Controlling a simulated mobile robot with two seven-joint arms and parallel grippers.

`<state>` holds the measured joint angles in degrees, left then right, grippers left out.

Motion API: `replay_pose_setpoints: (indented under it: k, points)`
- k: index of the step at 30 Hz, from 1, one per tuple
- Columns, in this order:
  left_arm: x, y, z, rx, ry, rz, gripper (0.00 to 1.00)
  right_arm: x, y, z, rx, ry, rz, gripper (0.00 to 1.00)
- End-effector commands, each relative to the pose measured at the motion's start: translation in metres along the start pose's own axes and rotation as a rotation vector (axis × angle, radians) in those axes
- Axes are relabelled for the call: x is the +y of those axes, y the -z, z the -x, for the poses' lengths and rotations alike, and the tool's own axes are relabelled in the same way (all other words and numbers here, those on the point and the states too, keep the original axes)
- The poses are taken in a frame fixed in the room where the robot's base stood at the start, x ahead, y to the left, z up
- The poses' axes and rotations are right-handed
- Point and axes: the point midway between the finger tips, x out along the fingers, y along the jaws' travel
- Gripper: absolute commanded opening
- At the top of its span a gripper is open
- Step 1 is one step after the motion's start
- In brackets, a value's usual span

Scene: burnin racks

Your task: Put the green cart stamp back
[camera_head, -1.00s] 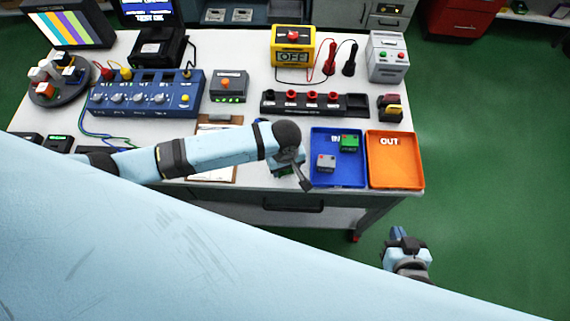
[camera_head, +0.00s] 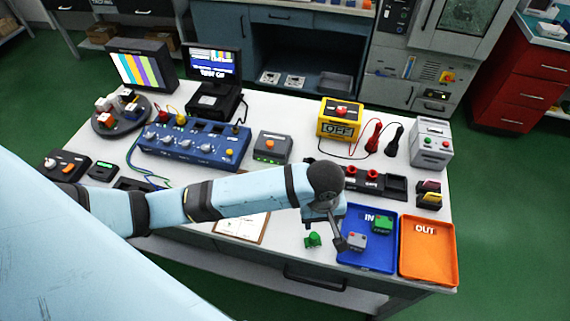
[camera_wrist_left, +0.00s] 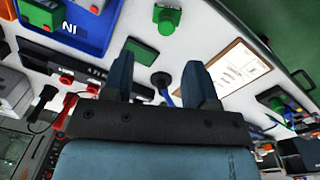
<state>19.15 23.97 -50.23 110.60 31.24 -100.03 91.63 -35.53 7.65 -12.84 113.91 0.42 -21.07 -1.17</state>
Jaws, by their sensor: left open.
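The green stamp (camera_head: 313,240) is a small green block with a knob, on the white table just left of the blue IN tray (camera_head: 345,258). It also shows at the top of the left wrist view (camera_wrist_left: 166,18). My left gripper (camera_head: 331,229) is above the table, close to the stamp and the tray. In the left wrist view its fingers (camera_wrist_left: 163,60) are apart with nothing held between them. The stamp is beyond the fingertips, apart from them. A dark green pad (camera_wrist_left: 140,52) and a black round thing with a blue part (camera_wrist_left: 162,82) lie below. My right gripper is out of view.
The IN tray holds a green block (camera_head: 383,224) and a grey block (camera_head: 356,241). An orange OUT tray (camera_head: 448,272) stands at its right. A clipboard (camera_head: 243,228) lies left of the stamp. A dark rack (camera_head: 395,184) is behind my wrist, partly hidden.

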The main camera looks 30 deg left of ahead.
Motion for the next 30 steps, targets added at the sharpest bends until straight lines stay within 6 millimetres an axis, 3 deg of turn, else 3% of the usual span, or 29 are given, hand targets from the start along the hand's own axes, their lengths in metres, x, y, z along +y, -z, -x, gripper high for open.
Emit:
replay_pose_setpoints:
  k: [5,10,16,21,24,30]
  points:
    - [0.012,-0.027,-0.03,-0.017,-0.255,-0.171,0.53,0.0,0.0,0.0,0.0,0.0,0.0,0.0]
    - [0.004,-0.034,-0.055,0.164,-0.517,-0.369,0.53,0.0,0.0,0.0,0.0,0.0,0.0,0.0]
    - [-0.04,-0.03,-0.074,0.486,-0.592,-0.562,0.53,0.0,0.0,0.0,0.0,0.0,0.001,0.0]
    - [-0.096,-0.03,-0.085,0.753,-0.502,-0.729,0.53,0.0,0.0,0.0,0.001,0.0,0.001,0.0]
    - [-0.118,-0.031,-0.086,0.847,-0.444,-0.799,0.53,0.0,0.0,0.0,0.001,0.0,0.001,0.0]
    - [-0.13,-0.03,-0.085,0.905,-0.404,-0.846,0.53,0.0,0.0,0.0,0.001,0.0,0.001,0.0]
